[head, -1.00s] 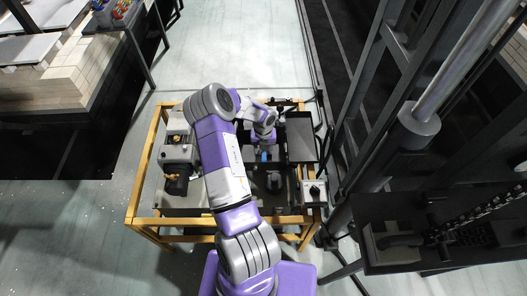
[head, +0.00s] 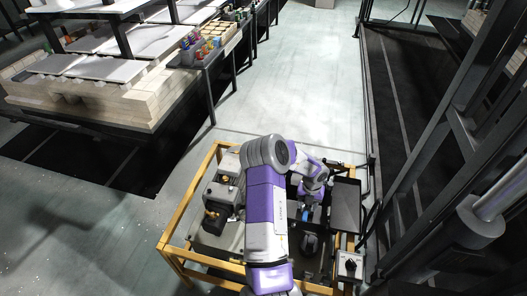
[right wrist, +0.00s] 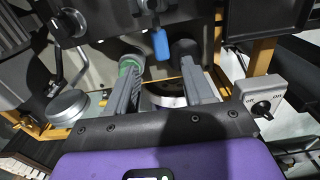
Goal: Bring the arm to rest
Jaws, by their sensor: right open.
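My right arm, purple and grey, reaches down over a yellow-framed machine (head: 176,243) in the head view. My right gripper (head: 308,207) is small there and partly hidden by its own wrist. In the right wrist view my right gripper (right wrist: 163,80) shows two grey fingers spread apart with nothing held between them. A blue-tipped lever (right wrist: 161,44) stands just beyond the fingertips, apart from them. My left gripper is not in view.
A switch box (head: 348,264) with a black knob sits at the machine's right corner. A dark tray (head: 346,206) is beside the arm. Dark steel framework (head: 470,150) stands at the right. A kiln car (head: 90,100) with pale blocks is upper left. Floor between is clear.

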